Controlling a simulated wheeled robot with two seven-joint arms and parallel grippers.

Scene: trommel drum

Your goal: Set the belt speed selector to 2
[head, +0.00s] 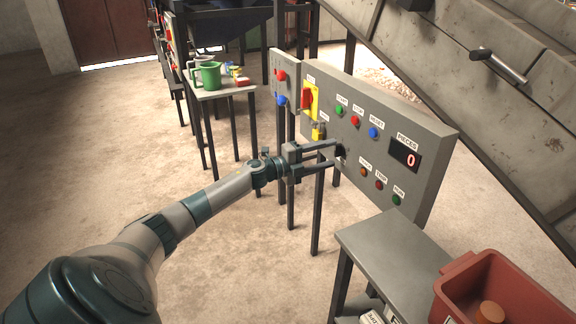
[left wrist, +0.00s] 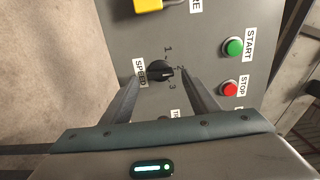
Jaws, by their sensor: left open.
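The black speed selector knob (left wrist: 159,71) sits on the grey control panel (left wrist: 205,18), by a SPEED label and the numbers 1, 2 and 3. Its pale pointer mark faces right in the left wrist view, towards the 2 to 3 side; I cannot tell its exact setting. My left gripper (left wrist: 161,78) is open, with one finger on each side of the knob and gaps visible to it. In the head view my left gripper (head: 337,153) reaches the panel (head: 430,140), and the knob is a dark shape partly hidden between the fingertips. My right gripper is not in view.
A green START button (head: 339,110), red STOP button (head: 355,120) and yellow padlock (head: 319,131) are near the knob. A PIECES display (head: 405,156) reads 0. A grey table (head: 385,245) with a red bin (head: 462,268) stands at the lower right.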

